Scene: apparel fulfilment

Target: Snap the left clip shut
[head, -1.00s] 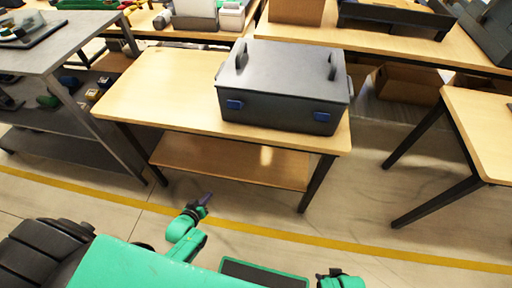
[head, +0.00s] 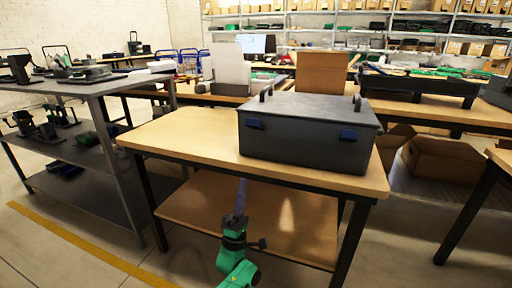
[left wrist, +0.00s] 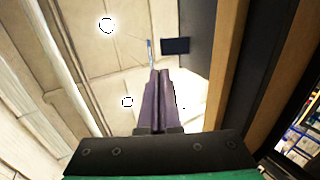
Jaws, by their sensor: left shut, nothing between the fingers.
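A dark grey box (head: 310,140) with a closed lid stands on the wooden table (head: 190,130). Its front has a blue left clip (head: 254,123) and a blue right clip (head: 348,135). In the left wrist view the left clip (left wrist: 175,46) appears to stick out from the box wall. My left gripper (head: 241,187) is in front of the table's front edge, below the box and the left clip, pointing up. Its fingers (left wrist: 160,100) are shut and empty, apart from the clip. My right gripper is out of view.
The table's front edge (head: 220,157) and lower shelf (head: 290,220) lie close behind my left gripper. A grey shelf unit (head: 95,85) stands at the left. Another table (head: 495,155) is at the right. The tabletop left of the box is bare.

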